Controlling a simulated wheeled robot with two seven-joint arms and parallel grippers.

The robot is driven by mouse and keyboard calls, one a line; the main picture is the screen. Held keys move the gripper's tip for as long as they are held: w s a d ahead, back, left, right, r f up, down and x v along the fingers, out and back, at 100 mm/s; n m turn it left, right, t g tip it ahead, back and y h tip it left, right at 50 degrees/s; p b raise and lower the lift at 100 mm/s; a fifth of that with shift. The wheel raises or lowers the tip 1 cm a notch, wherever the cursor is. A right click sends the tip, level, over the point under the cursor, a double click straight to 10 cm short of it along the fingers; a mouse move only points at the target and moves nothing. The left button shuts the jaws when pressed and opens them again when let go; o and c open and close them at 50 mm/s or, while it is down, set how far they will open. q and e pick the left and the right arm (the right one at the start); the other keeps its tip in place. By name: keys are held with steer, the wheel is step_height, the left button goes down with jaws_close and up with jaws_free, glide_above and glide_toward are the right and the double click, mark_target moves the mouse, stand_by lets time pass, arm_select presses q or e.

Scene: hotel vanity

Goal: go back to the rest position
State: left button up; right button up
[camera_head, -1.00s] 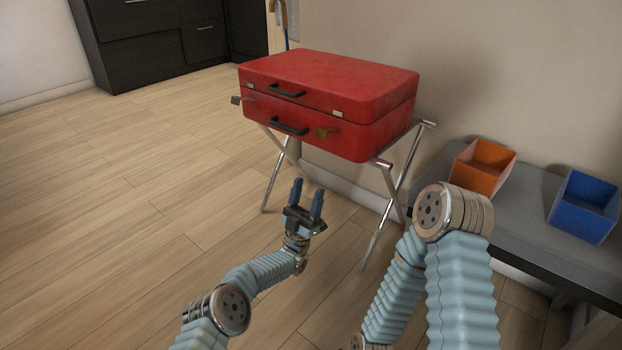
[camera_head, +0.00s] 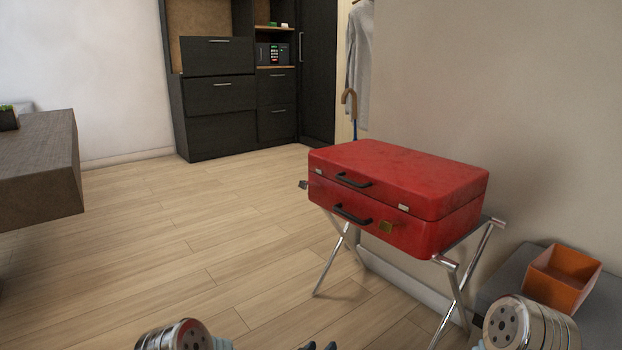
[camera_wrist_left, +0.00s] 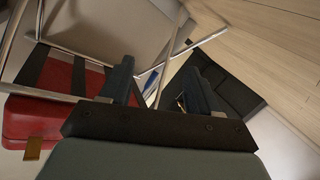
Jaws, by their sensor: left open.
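My left gripper (camera_head: 320,346) shows only its fingertips at the bottom edge of the head view. In the left wrist view my left gripper (camera_wrist_left: 158,82) has its two dark fingers apart, with nothing between them. It is in front of and below the red suitcase (camera_head: 395,195), apart from it. The suitcase lies closed on a folding metal rack (camera_head: 463,285). In the left wrist view the suitcase (camera_wrist_left: 30,122) shows at the left. A joint of my right arm is at the bottom right, but my right gripper is out of view.
An orange bin (camera_head: 562,278) stands on a grey bench (camera_head: 505,280) at the right. A dark cabinet (camera_head: 222,97) with a safe is at the back. A brown table (camera_head: 40,165) is at the left. The wooden floor between is clear.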

arm_select(q)
steer(key=s+a+f+n+g+y, duration=0.1)
steer(key=s+a+f+g, duration=0.3)
steer(key=s, duration=0.7)
steer(key=s+a+f+n+g+y, duration=0.15)
steer(key=s+a+g, duration=0.35)
steer(key=s, duration=0.5)
steer(key=s+a+f+g+y, duration=0.1)
steer(key=s+a+f+g, duration=0.4)
steer(key=s, duration=0.6)
step_height(320, 180, up, 18)
steer(key=s+t+p, duration=0.1)
steer(key=s+p, duration=0.1)
steer(key=p, duration=1.5)
steer(key=shift+s+a+r, duration=0.2)
steer(key=shift+s, duration=0.2)
